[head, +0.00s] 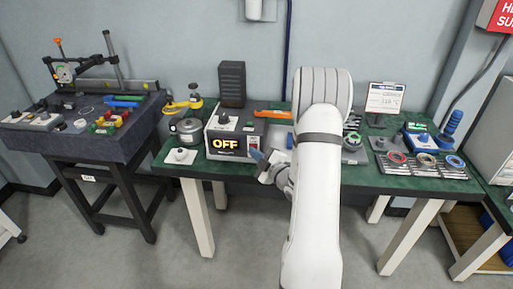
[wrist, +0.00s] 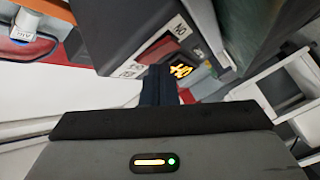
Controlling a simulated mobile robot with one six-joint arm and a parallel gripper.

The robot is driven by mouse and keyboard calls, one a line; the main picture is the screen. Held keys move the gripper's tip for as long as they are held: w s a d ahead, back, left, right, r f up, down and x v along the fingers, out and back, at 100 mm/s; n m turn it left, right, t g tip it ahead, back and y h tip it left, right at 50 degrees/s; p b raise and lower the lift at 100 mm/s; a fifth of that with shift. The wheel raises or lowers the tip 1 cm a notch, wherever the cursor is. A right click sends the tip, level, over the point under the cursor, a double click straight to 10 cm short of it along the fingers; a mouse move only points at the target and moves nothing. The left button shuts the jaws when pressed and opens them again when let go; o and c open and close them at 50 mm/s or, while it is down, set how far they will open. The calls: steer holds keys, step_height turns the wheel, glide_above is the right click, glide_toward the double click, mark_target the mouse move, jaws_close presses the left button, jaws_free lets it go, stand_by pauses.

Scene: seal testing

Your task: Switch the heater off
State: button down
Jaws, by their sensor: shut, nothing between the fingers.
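The heater (head: 221,125) is a grey box on the green-topped table. Its front display (head: 226,144) is lit and reads OFF in orange letters. A small reddish part (head: 253,141) sits on its front right of the display. My gripper (head: 257,155) is shut and empty, just in front of the heater's lower right front; I cannot tell whether it touches. In the wrist view the dark shut fingers (wrist: 158,84) point at the heater's front (wrist: 140,45), with part of the orange display (wrist: 181,70) beside them. The fingers hide part of the front there.
A metal pot (head: 187,130) and a white plate with a knob (head: 181,156) stand left of the heater. A dark ribbed block (head: 232,84) stands behind it. Coloured rings (head: 425,160) and a blue device (head: 420,139) lie right of my arm, which hides the table's middle.

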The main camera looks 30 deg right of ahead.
steer(key=shift+s+a+f+b, duration=0.1)
steer(key=shift+s+a+b, duration=0.35)
steer(key=shift+s+b, duration=0.2)
steer(key=s+a+b, duration=0.2)
steer(key=s, duration=0.2)
steer(key=shift+a+f+b, duration=0.3)
steer(key=shift+a+b, duration=0.1)
stand_by(0.5)
